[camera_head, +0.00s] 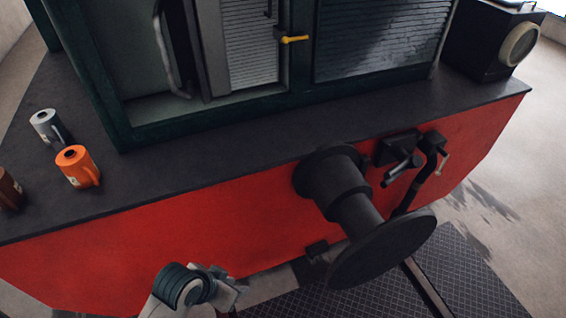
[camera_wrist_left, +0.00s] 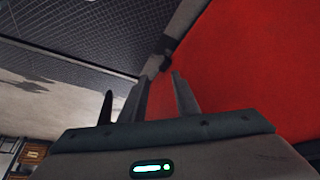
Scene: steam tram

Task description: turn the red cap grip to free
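I cannot make out a red cap grip in either view. My left gripper (camera_head: 228,292) is low in front of the red buffer beam (camera_head: 150,235), left of the big black buffer (camera_head: 385,250). In the left wrist view its fingers (camera_wrist_left: 160,78) stand apart with red surface showing between them, and nothing is held. A black coupling fitting (camera_head: 402,168) and a hose pipe with a small pale handle (camera_head: 443,162) sit on the beam right of the buffer. My right gripper is not in view.
A grey can (camera_head: 45,125), an orange can (camera_head: 75,167) and a brown can (camera_head: 9,190) stand on the dark ledge at left. A yellow handle (camera_head: 294,39) is on the cab. A lamp (camera_head: 495,45) stands at right. Patterned plate (camera_head: 465,275) covers the floor below.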

